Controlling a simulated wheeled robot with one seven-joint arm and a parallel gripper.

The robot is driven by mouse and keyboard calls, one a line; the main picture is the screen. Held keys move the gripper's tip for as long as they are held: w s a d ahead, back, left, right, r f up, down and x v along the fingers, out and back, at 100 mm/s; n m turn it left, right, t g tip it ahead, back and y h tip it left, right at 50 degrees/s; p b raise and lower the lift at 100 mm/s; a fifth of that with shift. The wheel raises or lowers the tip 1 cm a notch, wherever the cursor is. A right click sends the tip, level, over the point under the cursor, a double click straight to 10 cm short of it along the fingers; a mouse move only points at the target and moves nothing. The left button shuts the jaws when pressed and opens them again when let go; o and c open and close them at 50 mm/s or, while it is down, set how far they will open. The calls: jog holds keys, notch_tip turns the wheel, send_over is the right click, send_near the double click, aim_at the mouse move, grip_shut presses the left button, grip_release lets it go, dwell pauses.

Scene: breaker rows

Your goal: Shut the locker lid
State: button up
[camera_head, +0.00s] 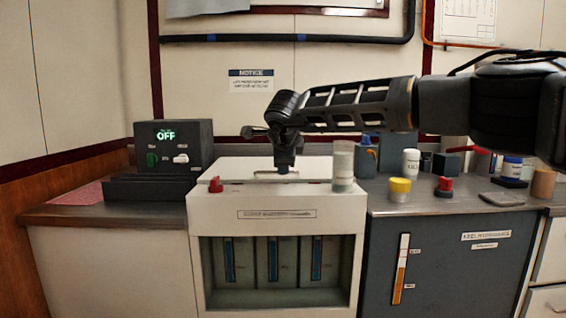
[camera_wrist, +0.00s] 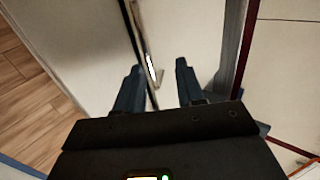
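A white locker (camera_head: 200,222) stands in the middle of the counter row, with a label on its front. Its pale top (camera_head: 239,178), which I take to be the lid, looks about level; I cannot tell whether a gap is left. A thin metal handle (camera_head: 262,173) is on that top. It also shows in the wrist view as a shiny bar (camera_wrist: 142,40) beside a dark seam. My gripper (camera_head: 284,170) points down at the handle. In the wrist view my gripper (camera_wrist: 160,82) has its two dark fingers apart, with the bar's near end between them. Contact is unclear.
A red knob (camera_head: 215,185) and a clear cylinder (camera_head: 343,166) are at the locker top's front corners. A dark box (camera_head: 173,146) reading OFF stands left. A yellow-lidded jar (camera_head: 399,190) and several small items crowd the right counter. Three dark units sit in the locker's open front.

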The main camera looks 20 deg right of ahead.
jog(key=v, duration=0.8)
jog(key=shift+f, duration=0.1)
dwell(0.3)
